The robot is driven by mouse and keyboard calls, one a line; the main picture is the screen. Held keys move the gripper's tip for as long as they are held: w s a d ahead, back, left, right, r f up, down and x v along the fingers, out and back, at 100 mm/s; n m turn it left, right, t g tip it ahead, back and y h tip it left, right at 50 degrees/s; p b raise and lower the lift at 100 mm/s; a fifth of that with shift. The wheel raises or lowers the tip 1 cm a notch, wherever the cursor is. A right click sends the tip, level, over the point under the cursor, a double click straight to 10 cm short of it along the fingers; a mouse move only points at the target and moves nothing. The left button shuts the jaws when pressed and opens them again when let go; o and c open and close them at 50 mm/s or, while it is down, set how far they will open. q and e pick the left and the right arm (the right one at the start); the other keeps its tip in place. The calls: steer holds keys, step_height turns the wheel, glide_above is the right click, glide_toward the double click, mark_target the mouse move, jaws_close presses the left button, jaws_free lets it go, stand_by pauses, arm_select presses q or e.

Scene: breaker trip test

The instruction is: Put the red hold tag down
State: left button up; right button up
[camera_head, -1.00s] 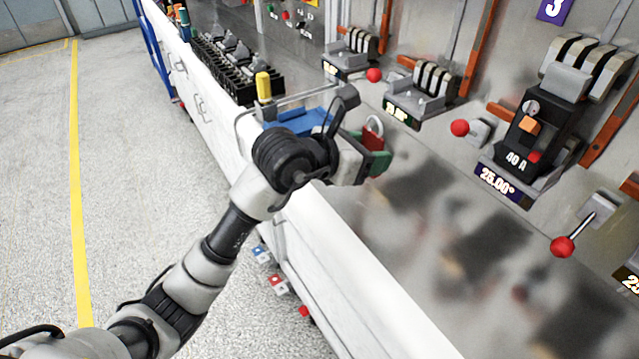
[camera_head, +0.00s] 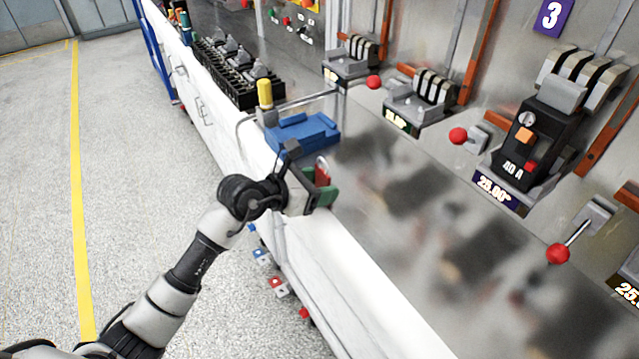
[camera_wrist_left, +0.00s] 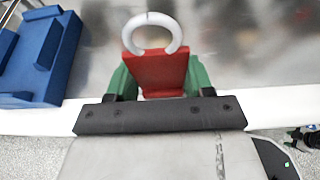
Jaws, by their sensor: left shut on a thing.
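The red hold tag (camera_wrist_left: 160,72) with its pale ring (camera_wrist_left: 152,32) is between the green fingertips of my left gripper (camera_wrist_left: 157,80) in the left wrist view. In the head view the red tag (camera_head: 322,172) shows at the tip of my left gripper (camera_head: 320,188), which is shut on it over the bench's front edge. I cannot tell whether the tag touches the bench surface. My right gripper is not in view.
A blue block-like fixture (camera_head: 303,132) lies just beyond the gripper, with a yellow-topped post (camera_head: 264,93) beside it. The shiny bench top (camera_head: 420,225) to the right is bare. Breakers, including a 40 A one (camera_head: 535,135), and red-knobbed levers (camera_head: 558,253) line the back.

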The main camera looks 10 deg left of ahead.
arm_select(q)
steer(key=shift+f, duration=0.1)
steer(key=o, duration=1)
steer(key=shift+o, duration=0.2)
